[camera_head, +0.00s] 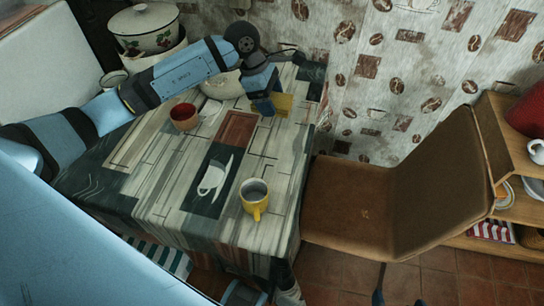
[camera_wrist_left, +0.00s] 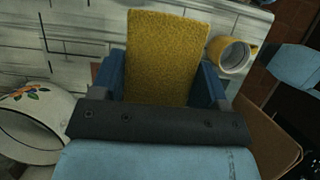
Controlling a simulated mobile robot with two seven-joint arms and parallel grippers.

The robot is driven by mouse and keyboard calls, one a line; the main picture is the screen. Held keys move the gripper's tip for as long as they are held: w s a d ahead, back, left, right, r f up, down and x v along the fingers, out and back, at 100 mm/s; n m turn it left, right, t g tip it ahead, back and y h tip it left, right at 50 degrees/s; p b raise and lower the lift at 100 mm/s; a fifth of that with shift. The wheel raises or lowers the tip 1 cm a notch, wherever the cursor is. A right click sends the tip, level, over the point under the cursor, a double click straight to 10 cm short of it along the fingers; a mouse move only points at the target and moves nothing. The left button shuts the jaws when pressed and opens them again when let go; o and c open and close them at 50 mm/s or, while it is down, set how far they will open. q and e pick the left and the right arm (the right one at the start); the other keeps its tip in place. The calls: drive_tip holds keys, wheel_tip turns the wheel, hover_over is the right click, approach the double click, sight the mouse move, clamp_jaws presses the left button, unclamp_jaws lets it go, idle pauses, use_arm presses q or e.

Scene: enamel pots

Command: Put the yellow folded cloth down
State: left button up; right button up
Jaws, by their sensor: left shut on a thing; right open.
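The yellow folded cloth (camera_head: 284,104) is at the far right part of the table, held in my left gripper (camera_head: 268,103). In the left wrist view the cloth (camera_wrist_left: 165,55) stands out as a flat yellow slab between the two blue fingers of the left gripper (camera_wrist_left: 162,80). I cannot tell whether the cloth touches the table. Only the blue fingertips of my right gripper (camera_head: 399,299) show, apart and empty, at the bottom edge of the head view, over the floor.
The table (camera_head: 160,206) has a patterned cover. A yellow mug (camera_head: 254,197) stands near its front right, a red-brown cup (camera_head: 184,117) left of my gripper. A white bowl (camera_head: 222,86) and lidded enamel pot (camera_head: 145,28) are behind. A brown chair (camera_head: 350,205) stands right.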

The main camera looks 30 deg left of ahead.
sight(275, 155)
use_arm(q)
wheel_tip(275, 155, down, 20)
drive_tip(key=shift+r, duration=0.15)
idle(0.3)
drive_tip(key=o, duration=0.5)
drive_tip(key=shift+f, duration=0.2)
drive_tip(key=o, duration=0.4)
drive_tip(key=v, duration=1.2)
drive_tip(key=shift+r, duration=0.2)
drive_tip(key=shift+s+f, duration=0.1)
